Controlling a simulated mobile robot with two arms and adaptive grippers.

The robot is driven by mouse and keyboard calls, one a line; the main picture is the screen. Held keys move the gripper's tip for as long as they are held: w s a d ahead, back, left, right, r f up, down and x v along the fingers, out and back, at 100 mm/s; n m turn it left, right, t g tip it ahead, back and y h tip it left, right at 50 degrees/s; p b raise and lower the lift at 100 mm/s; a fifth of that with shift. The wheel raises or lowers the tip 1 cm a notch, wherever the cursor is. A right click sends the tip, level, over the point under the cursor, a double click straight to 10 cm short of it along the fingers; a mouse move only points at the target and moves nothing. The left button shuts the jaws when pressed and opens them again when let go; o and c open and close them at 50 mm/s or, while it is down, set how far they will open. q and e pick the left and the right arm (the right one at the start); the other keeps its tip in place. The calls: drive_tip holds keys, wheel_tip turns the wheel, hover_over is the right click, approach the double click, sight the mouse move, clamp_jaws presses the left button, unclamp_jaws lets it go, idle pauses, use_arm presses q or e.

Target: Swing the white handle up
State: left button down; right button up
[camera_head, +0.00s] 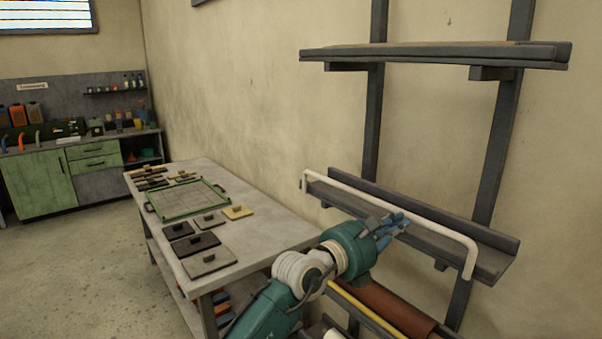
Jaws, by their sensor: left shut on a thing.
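The white handle (443,232) is a long bar with bent ends. It runs along the front of the grey lower shelf (488,262) of the wall rack, its right end bending down past the shelf. My left arm reaches in from the bottom of the view. My right gripper is not in view.
An upper shelf (430,53) juts from the wall above. Rolls, one brown (390,308), lie below the handle. A grey table (255,227) with a green-framed grid (188,198) and flat plates stands left of the arm. A green cabinet (38,184) stands far left.

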use_arm(q)
drive_tip(key=p+v, duration=0.3)
drive_tip(key=v, duration=0.5)
drive_tip(key=shift+s, duration=0.15)
drive_tip(key=shift+a, duration=0.1)
